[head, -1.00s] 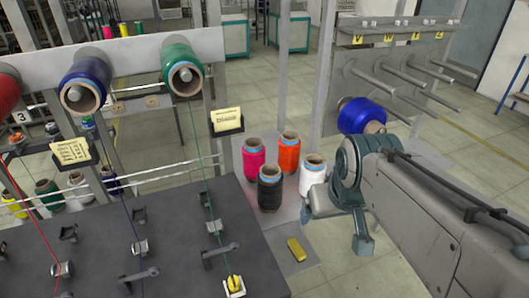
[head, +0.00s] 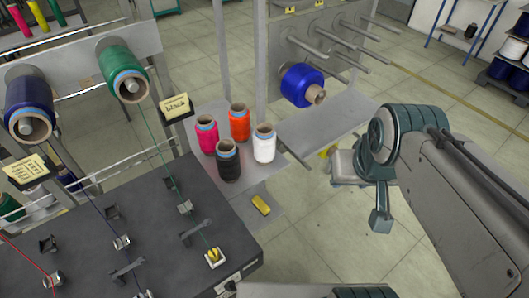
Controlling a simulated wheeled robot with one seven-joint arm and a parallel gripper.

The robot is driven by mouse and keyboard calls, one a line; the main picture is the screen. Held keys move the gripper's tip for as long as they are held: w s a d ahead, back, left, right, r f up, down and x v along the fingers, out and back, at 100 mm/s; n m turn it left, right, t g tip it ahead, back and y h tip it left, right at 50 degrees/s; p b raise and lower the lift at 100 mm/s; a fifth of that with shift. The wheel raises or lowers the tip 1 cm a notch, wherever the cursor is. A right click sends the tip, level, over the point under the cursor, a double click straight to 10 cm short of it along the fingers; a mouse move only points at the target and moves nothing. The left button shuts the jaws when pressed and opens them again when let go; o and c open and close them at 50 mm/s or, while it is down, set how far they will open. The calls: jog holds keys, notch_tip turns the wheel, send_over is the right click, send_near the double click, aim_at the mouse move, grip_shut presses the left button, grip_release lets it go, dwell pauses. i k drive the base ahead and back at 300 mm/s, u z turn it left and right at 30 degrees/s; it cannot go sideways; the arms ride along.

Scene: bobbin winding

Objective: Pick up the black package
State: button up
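The black package is a dark thread spool (head: 228,163) with a blue band and a brown core. It stands upright at the front of a small group on a pale shelf (head: 270,180). My gripper (head: 366,193) is to the right of the spools, apart from them, with its teal and grey parts hanging below the wrist. One finger-like part shows, but I cannot tell whether the gripper is open or shut. I see nothing held in it.
Pink (head: 207,135), orange (head: 240,124) and white (head: 264,145) spools stand close around the black one. A yellow object (head: 261,205) lies in front. A blue spool (head: 297,86) sits on a rack peg. A dark machine table (head: 130,225) is at left.

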aim_at(228, 162)
jog(key=z, duration=1)
jog(key=i, duration=1.7)
jog(key=u, duration=3.5)
jog(key=i, duration=0.5)
jog(key=z, duration=0.05)
